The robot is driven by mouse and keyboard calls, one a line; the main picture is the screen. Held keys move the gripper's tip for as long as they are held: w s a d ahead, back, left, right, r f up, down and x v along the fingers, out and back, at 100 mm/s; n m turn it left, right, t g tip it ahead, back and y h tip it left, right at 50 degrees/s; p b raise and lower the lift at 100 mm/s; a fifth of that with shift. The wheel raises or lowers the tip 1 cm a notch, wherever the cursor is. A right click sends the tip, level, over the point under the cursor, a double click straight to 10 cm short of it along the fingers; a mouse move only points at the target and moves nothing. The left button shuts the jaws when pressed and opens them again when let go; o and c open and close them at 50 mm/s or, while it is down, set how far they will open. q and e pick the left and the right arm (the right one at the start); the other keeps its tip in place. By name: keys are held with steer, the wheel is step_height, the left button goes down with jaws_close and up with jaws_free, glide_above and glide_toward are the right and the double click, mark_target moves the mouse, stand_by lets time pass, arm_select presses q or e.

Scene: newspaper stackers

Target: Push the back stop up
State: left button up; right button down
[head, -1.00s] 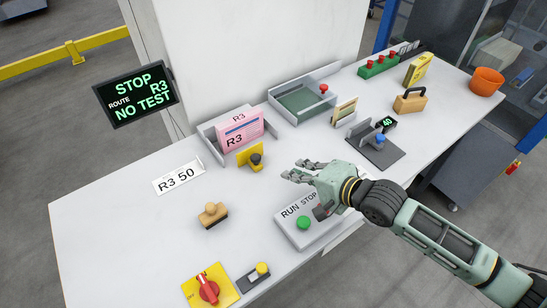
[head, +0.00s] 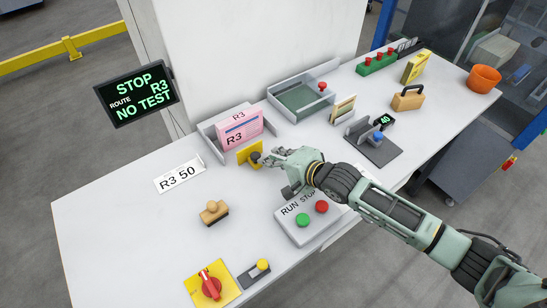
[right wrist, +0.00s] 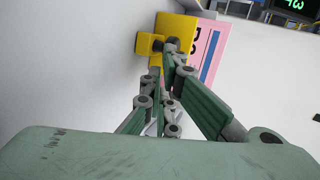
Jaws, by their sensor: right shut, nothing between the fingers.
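The yellow stop (head: 243,156) with a dark knob stands at the front of the metal tray (head: 206,138) that holds the pink R3 bundle (head: 240,131). I take this yellow stop to be the back stop. My right gripper (head: 266,158) is shut and empty, its fingertips at the knob. In the right wrist view the stop (right wrist: 180,27) is straight ahead of the fingertips (right wrist: 168,55), which partly cover the knob. I cannot tell whether they touch it. My left gripper is not in view.
The RUN/STOP box (head: 292,228) lies below my right arm. A second tray (head: 283,88) is behind. The table's left part is mostly clear.

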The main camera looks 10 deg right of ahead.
mark_target(260, 142)
steer(key=w+a+b, duration=0.1)
steer(key=w, duration=0.1)
steer(key=w+a+b, duration=0.1)
steer(key=w+a, duration=0.1)
steer(key=w, duration=0.1)
steer(key=w+a+b, duration=0.1)
steer(key=w, duration=0.1)
steer(key=shift+w+a+f, duration=0.25)
steer(key=shift+w, duration=0.1)
steer(key=shift+w+a, duration=0.2)
steer(key=shift+w, duration=0.15)
steer(key=shift+r, duration=0.15)
